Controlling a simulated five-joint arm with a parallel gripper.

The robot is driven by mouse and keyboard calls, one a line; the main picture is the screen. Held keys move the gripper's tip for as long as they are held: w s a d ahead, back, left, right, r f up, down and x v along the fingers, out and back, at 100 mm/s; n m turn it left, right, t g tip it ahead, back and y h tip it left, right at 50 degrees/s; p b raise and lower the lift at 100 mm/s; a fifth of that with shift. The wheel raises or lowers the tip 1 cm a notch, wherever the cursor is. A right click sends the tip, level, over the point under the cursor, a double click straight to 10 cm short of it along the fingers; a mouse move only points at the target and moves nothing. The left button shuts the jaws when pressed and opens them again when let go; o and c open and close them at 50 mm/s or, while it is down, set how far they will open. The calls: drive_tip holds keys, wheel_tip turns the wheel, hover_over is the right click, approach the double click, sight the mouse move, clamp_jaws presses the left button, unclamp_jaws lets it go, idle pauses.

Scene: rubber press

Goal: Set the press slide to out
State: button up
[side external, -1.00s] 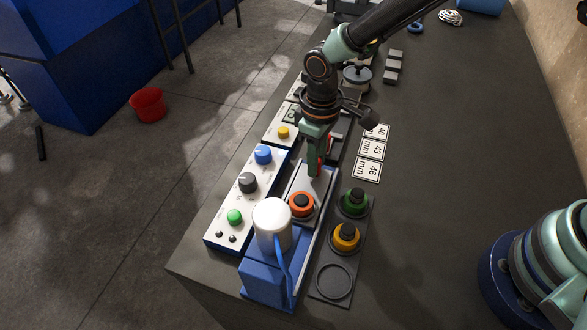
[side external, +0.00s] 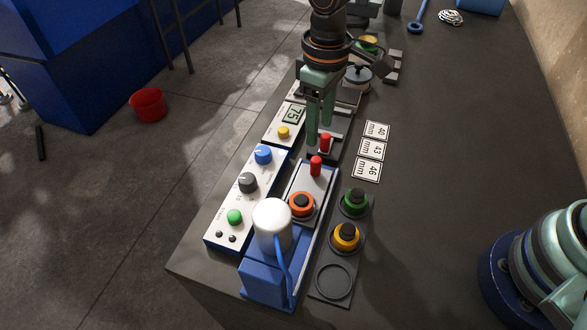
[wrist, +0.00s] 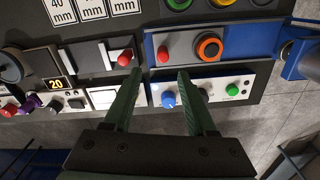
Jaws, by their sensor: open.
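The press slide (side external: 315,184) is a pale metal plate in a blue-edged frame; it also shows in the wrist view (wrist: 185,44). Its red knob (side external: 316,166) stands upright at the far end, also seen in the wrist view (wrist: 163,54). An orange ring mould with a dark centre (side external: 302,204) sits on the plate, beside the white press cylinder (side external: 272,222) rather than hidden under it. My gripper (side external: 319,124) is open and empty, above and beyond the slide's knob. In the wrist view, its fingers (wrist: 159,82) are spread apart and touch no knob.
A second red knob (side external: 325,143) stands on the neighbouring dark unit, close to my fingers. A control panel (side external: 245,204) with dials runs along the left. Green (side external: 355,201) and yellow (side external: 346,236) moulds sit in a rack on the right.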

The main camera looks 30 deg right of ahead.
drive_tip(key=shift+r, duration=1.45)
drive_tip(key=s+d+r+m+t, duration=0.2)
drive_tip(key=s+d+r, duration=0.1)
drive_tip(key=d, duration=0.4)
drive_tip(key=s+d+r+m+t, duration=0.1)
drive_tip(key=s+d+r+m, duration=0.1)
drive_tip(key=d, duration=0.5)
drive_tip(key=s+d+r+m+t, duration=0.2)
drive_tip(key=s+d+r, duration=0.2)
drive_tip(key=d, duration=0.4)
drive_tip(key=shift+r+m+t, duration=0.2)
drive_tip(key=shift+m+t, duration=0.1)
drive_tip(key=shift+m, duration=0.1)
